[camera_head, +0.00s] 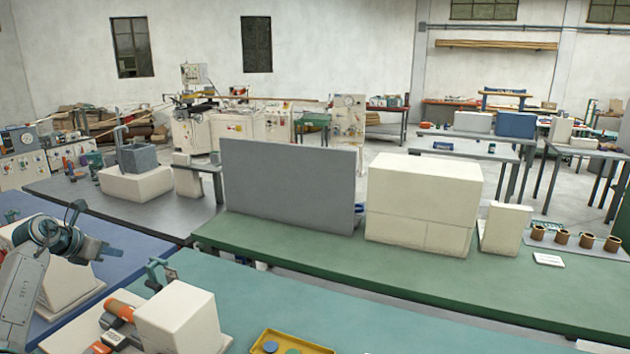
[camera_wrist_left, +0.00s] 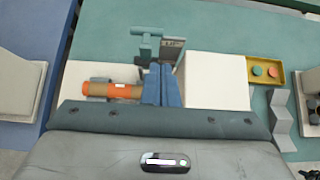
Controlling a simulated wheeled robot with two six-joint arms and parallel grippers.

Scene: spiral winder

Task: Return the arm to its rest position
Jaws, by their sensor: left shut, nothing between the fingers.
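My left gripper (camera_head: 112,251) is at the left of the head view, raised above the blue bench top. Its blue fingers (camera_wrist_left: 160,85) are shut together and empty in the left wrist view. In that view they overlap the winder below, between its orange cylinder (camera_wrist_left: 124,91) and its white block (camera_wrist_left: 215,80); no contact is visible. In the head view the winder's white block (camera_head: 178,318) and orange cylinder (camera_head: 127,301) are on the teal bench, to the right of and below the gripper. My right gripper is out of view.
A yellow tray (camera_head: 262,338) with coloured discs lies on the teal bench right of the block; it also shows in the left wrist view (camera_wrist_left: 276,84). A grey panel (camera_head: 290,185) and a large white box (camera_head: 420,200) stand on the green bench behind.

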